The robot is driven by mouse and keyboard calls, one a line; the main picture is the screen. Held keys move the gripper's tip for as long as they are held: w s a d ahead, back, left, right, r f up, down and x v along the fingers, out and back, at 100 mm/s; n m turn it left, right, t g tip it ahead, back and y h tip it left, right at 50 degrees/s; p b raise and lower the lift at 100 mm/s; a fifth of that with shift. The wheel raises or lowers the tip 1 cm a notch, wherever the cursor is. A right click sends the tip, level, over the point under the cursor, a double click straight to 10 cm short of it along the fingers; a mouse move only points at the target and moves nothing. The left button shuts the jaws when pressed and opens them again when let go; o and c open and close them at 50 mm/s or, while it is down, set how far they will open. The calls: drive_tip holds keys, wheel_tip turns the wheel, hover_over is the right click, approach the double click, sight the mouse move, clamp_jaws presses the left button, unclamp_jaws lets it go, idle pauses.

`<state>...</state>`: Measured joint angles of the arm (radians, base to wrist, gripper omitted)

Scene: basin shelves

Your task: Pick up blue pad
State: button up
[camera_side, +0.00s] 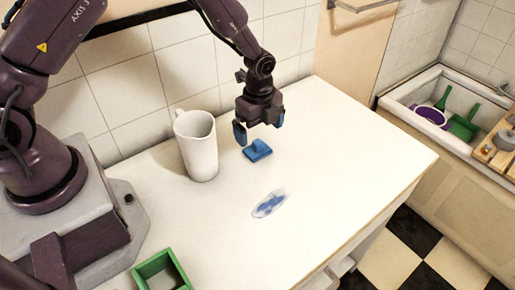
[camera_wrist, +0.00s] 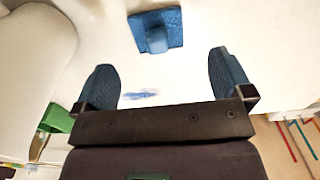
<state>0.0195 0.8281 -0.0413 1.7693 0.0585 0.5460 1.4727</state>
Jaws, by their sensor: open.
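The blue pad (camera_side: 258,150) lies on the white counter, with a raised grip on its top. In the wrist view the blue pad (camera_wrist: 156,30) is at the top, beyond the fingertips and roughly centred between them. My gripper (camera_side: 259,132) is open and empty, just above the pad in the side view. In the wrist view my gripper (camera_wrist: 161,78) shows its two blue fingers spread wide, with nothing between them but counter. The pad is apart from both fingers.
A tall white pitcher (camera_side: 197,147) stands left of the pad, close to my gripper. A blue smear (camera_side: 270,203) marks the counter (camera_side: 340,150) in front. A green open box (camera_side: 162,271) sits at the near left. A basin (camera_side: 410,93) with purple and green items is at right.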

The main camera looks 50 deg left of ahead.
sight(258, 141)
drive_tip(key=shift+s+a+f, duration=0.1)
drive_tip(key=shift+s+f, duration=0.05)
drive_tip(key=shift+f, duration=2.6)
drive_tip(key=shift+c, duration=0.5)
drive_tip(key=c, duration=0.9)
